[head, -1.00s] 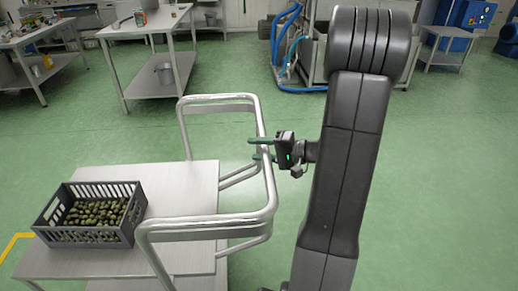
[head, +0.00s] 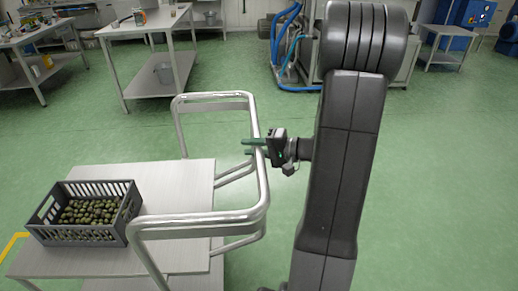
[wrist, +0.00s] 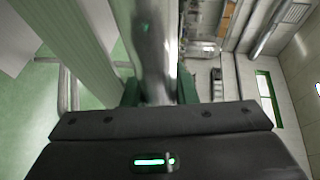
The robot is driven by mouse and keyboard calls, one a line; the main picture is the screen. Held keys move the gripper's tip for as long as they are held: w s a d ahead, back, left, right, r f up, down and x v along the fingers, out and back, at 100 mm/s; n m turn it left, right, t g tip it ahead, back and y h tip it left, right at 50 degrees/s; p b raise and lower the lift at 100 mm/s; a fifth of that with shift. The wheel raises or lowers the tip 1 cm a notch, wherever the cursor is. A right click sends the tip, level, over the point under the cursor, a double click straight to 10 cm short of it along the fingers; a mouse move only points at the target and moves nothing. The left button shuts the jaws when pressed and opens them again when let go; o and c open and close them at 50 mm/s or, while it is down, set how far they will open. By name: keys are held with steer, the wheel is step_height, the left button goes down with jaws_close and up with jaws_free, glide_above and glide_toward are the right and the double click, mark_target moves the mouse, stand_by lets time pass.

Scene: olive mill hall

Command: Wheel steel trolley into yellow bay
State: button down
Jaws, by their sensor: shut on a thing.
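The steel trolley (head: 175,180) stands at the lower left in the head view, with a flat top and a bent-tube handle (head: 262,190) on its right side. A grey crate (head: 85,236) of olives sits on its top. My gripper (head: 256,147) is shut on the handle tube, its green fingers on either side of it. In the wrist view the tube (wrist: 155,50) runs between the fingers. A piece of yellow floor line (head: 12,244) shows at the left edge, beside the trolley; the rest of the bay is out of view or hidden.
A machine with blue hoses (head: 290,45) is at the back centre. Green floor (head: 440,190) is clear at right and between trolley and tables.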

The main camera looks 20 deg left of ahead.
steer(key=s+a+b, duration=0.2)
steer(key=s+a, duration=0.7)
steer(key=a, duration=1)
steer(key=s+a+b, duration=0.3)
steer(key=s+a, duration=0.7)
steer(key=a, duration=1)
steer(key=s+a+b, duration=0.2)
steer(key=s+a, duration=0.7)
steer(key=a, duration=1.1)
steer(key=shift+s, duration=0.3)
steer(key=shift+b, duration=0.3)
steer(key=c, duration=1.2)
jaws_free()
steer(key=shift+o, duration=0.2)
steer(key=d+r+b, duration=0.2)
steer(key=d+b, duration=0.3)
steer(key=d, duration=0.8)
steer(key=shift+w+d+r, duration=0.25)
steer(key=shift+w+d, duration=0.05)
steer(key=shift+w, duration=0.1)
